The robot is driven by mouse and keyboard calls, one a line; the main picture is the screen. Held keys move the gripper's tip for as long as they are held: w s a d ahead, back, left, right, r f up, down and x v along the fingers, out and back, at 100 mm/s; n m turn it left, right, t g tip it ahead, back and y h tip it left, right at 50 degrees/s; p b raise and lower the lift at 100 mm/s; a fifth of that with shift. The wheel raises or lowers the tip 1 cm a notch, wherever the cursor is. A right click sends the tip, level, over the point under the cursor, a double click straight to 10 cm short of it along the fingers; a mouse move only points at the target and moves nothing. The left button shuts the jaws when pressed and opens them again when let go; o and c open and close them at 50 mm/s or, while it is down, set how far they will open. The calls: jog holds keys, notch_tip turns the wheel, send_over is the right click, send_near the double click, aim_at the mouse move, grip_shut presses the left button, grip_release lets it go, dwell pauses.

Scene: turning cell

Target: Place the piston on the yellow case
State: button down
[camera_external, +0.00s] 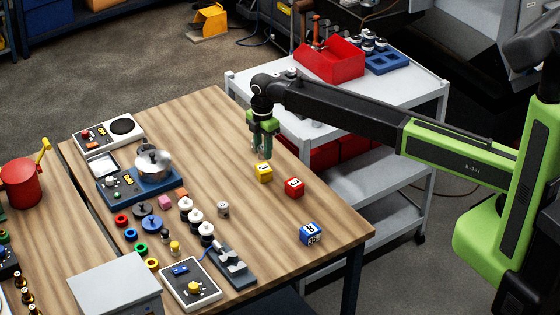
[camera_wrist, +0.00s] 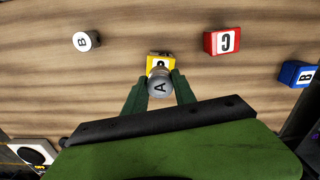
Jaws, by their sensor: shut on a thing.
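My gripper (camera_external: 261,150) points down at the table, near the yellow case (camera_external: 264,175). In the wrist view my gripper (camera_wrist: 159,92) is shut on a grey piston (camera_wrist: 159,88) marked A, held between the green fingers. The yellow case also shows in the wrist view (camera_wrist: 160,56), partly hidden by the piston, which overlaps its near edge. In the external view the held piston is hard to make out against the fingers. I cannot tell whether it touches the case.
A second, pale piston marked B (camera_external: 223,209) stands on the table. A red case (camera_external: 293,187) and a blue case (camera_external: 310,233) stand right of the yellow one. Black-and-white knobs (camera_external: 195,215) and a vise-like fixture (camera_external: 232,266) stand nearer. The wood around the yellow case is clear.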

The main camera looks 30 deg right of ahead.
aim_at(263, 158)
notch_tip(263, 158, down, 4)
jog(key=b, duration=0.4)
jog(key=shift+f, duration=0.2)
jog(key=shift+r, duration=0.25)
jog(key=shift+f, duration=0.2)
jog(key=c, duration=1)
grip_release()
notch_tip(263, 158, up, 13)
jog(key=p, duration=1.2)
jog(key=shift+f, duration=0.3)
